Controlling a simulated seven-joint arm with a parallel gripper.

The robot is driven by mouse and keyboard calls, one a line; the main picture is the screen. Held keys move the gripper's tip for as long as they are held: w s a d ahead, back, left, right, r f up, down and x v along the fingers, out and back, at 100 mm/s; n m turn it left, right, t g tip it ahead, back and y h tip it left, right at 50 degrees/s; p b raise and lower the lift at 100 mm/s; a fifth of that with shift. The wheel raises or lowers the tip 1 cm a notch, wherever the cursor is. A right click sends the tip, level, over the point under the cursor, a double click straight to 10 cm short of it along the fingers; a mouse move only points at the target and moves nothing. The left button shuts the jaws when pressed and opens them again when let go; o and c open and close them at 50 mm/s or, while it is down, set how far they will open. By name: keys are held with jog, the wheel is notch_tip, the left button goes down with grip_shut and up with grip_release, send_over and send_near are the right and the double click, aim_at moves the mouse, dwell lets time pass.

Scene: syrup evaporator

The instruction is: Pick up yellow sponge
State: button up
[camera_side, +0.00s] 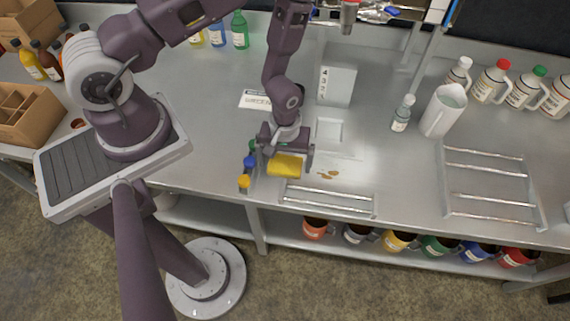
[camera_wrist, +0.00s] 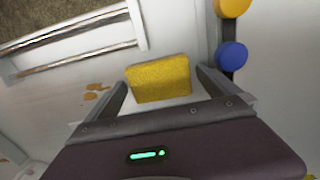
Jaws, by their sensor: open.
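The yellow sponge (camera_side: 285,166) lies on the steel counter in the side view, near the counter's front edge. It also shows in the wrist view (camera_wrist: 159,79), between and slightly beyond the fingertips. My gripper (camera_side: 287,163) is open, with one finger on each side of the sponge. In the wrist view my gripper (camera_wrist: 161,84) shows a gap between the sponge and each finger. Whether the fingertips reach down to the counter cannot be told.
Yellow (camera_side: 244,182) and blue (camera_side: 249,161) knobs stand close to the left of my gripper. A metal rail rack (camera_side: 328,199) lies to the right, with brown spill spots (camera_side: 328,175) nearby. A white pitcher (camera_side: 442,112) and several bottles stand farther right.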

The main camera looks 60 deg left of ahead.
aim_at(285, 163)
jog(key=c, duration=1.3)
jog(key=shift+r, duration=0.1)
notch_tip(285, 163, up, 10)
jog(key=shift+f, duration=0.1)
